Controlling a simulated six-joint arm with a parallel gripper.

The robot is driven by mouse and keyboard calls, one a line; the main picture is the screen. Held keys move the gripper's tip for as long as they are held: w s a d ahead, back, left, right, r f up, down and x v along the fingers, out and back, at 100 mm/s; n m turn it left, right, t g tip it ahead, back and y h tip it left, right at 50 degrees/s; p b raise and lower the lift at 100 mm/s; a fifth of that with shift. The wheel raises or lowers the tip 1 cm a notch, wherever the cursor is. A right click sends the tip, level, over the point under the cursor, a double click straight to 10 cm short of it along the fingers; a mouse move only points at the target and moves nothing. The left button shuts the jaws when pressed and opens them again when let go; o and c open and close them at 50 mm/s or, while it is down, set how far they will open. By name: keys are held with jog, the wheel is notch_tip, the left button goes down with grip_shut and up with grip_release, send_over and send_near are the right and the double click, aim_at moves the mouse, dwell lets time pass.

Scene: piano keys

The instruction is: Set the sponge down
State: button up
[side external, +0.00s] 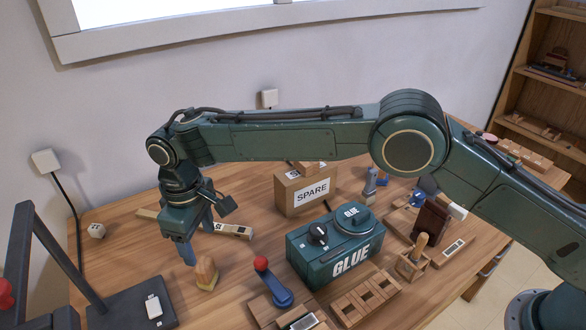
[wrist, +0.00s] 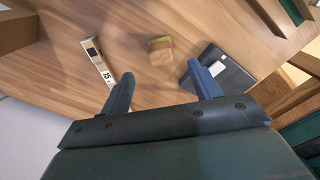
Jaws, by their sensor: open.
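A small tan block with a rounded top, seemingly the sponge (side external: 206,273), rests on the wooden table near the front left. It also shows in the wrist view (wrist: 160,50), beyond the gap between my fingertips. My gripper (side external: 197,245) points down just behind and left of it in the side view. Its two blue fingers are spread apart in the wrist view (wrist: 158,74), with nothing between them. The block looks apart from both fingers.
A labelled wooden strip (side external: 233,230) lies behind my gripper. A red-knobbed lever (side external: 274,283), a green GLUE box (side external: 335,248) and a SPARE carton (side external: 304,190) are to the right. Bare table surrounds the block.

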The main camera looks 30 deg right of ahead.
jog(key=shift+r, duration=0.4)
dwell(0.3)
jog(key=shift+d+r, duration=0.2)
jog(key=s+d+r+m+t, duration=0.2)
jog(key=d+r+m, duration=0.1)
jog(key=d+r, duration=1.4)
jog(key=s+d+r+m+t+y, duration=0.1)
jog(key=s+d+r, duration=0.2)
jog(key=s+d, duration=0.3)
jog(key=s+d+r+m, duration=0.1)
jog(key=s+d+r, duration=0.25)
jog(key=d, duration=0.35)
jog(key=s+d+f+m+t, duration=0.1)
jog(key=s+d+f, duration=0.1)
jog(key=s, duration=0.4)
jog(key=s+d+f+m, duration=0.1)
jog(key=s+d, duration=0.4)
jog(key=s, duration=0.1)
jog(key=s+d+f+m+t+h, duration=0.1)
jog(key=s+d+f+m, duration=0.1)
jog(key=s, duration=0.5)
jog(key=shift+d+f+t, duration=0.3)
jog(key=shift+d, duration=0.45)
